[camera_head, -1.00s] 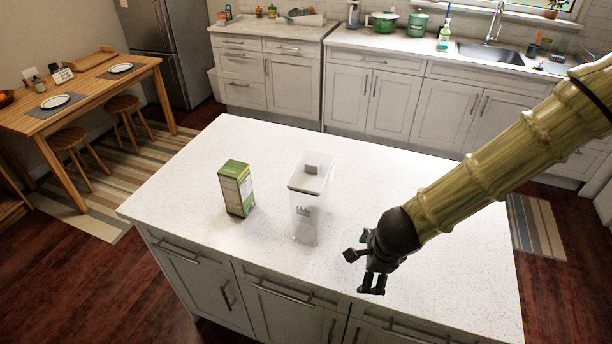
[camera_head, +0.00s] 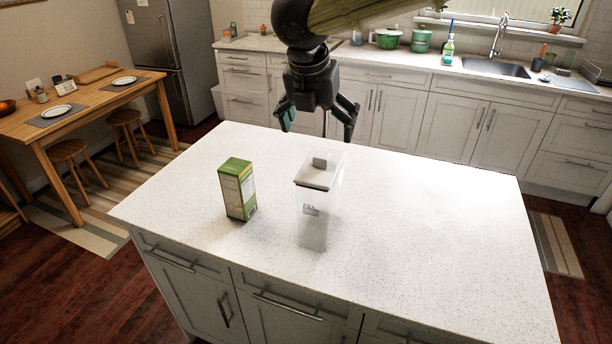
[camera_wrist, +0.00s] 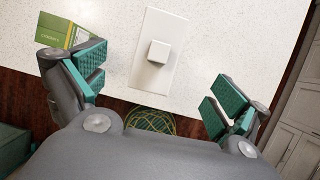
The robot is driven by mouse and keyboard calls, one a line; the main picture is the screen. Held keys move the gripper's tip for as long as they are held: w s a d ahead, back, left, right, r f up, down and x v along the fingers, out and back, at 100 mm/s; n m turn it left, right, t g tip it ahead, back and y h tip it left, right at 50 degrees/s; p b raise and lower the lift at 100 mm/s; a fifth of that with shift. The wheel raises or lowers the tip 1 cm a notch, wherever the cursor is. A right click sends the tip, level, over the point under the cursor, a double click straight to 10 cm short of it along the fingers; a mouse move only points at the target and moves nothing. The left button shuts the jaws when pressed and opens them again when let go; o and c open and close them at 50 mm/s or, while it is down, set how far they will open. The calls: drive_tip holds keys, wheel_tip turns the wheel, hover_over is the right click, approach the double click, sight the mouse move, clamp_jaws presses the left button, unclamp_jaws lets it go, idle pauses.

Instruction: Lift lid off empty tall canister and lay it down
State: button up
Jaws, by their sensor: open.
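The tall clear canister (camera_head: 312,221) stands upright on the island counter. Its flat grey-white lid (camera_head: 313,177) sits on top, with a small square knob (camera_head: 319,162) in the middle. My gripper (camera_head: 317,130) is open and empty, pointing down above the canister and apart from the lid. In the wrist view the lid (camera_wrist: 146,77) and its pale knob (camera_wrist: 159,51) show from above, between the open fingers (camera_wrist: 151,86) and farther ahead of them. The canister walls are hidden below the lid in that view.
A green box (camera_head: 237,189) stands on the counter left of the canister; it also shows at the wrist view's upper left (camera_wrist: 62,32). The white counter (camera_head: 430,240) is clear to the right of the canister and in front of it.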

sight(322, 155)
drive_tip(key=p+x, duration=0.3)
drive_tip(key=x, duration=0.7)
drive_tip(key=shift+w+f, duration=0.1)
drive_tip(key=shift+f, duration=0.25)
drive_tip(key=c, duration=1.1)
